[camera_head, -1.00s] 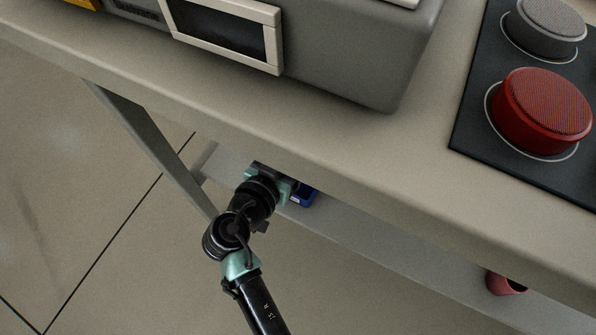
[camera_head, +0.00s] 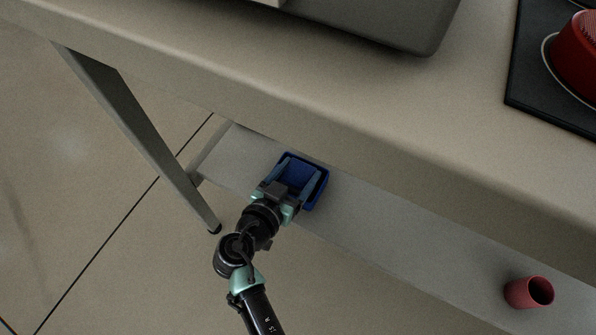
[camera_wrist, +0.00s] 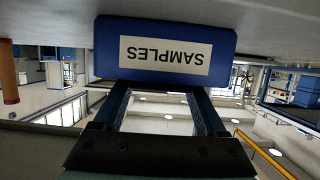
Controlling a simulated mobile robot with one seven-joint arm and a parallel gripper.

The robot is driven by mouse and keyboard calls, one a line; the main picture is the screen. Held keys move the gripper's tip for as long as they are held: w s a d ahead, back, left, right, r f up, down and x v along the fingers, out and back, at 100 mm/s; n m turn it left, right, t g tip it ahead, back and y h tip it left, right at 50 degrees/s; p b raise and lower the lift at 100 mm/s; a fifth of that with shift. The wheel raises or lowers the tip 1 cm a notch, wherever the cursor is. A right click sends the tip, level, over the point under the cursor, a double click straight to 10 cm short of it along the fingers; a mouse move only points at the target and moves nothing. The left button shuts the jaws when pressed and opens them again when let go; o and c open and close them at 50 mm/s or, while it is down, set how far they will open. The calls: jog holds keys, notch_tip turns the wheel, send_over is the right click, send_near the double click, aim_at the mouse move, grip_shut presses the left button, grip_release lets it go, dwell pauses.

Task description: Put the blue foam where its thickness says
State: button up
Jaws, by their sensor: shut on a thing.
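A blue bin (camera_head: 321,186) stands on the low shelf under the counter in the head view. In the wrist view, which is upside down, the bin (camera_wrist: 112,46) carries a white label reading SAMPLES. My gripper (camera_head: 302,170) reaches over the bin's near wall, its two fingers well apart and shut on the blue foam (camera_head: 298,174). The foam shows only as dark blue between the fingers and is hard to tell from the bin's inside. In the wrist view the fingertips are hidden behind the labelled wall.
The grey shelf (camera_head: 400,228) runs to the right, bare up to a red cup (camera_head: 529,292). The thick counter (camera_head: 300,105) overhangs the shelf. A table leg (camera_head: 130,125) stands left of my arm. A red-topped thing (camera_head: 578,60) sits on a dark mat above.

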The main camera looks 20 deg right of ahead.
jog(key=shift+f, duration=0.2)
jog(key=o, duration=1.1)
jog(key=shift+r, duration=0.1)
jog(key=shift+c, duration=0.2)
jog(key=shift+r, duration=0.1)
jog(key=shift+s+a+r+p, duration=0.1)
jog(key=shift+a+r+p, duration=0.1)
jog(key=shift+p, duration=0.15)
jog(key=p+v, duration=0.4)
jog(key=v, duration=0.7)
jog(key=shift+s+a, duration=0.2)
jog(key=shift+a, duration=0.05)
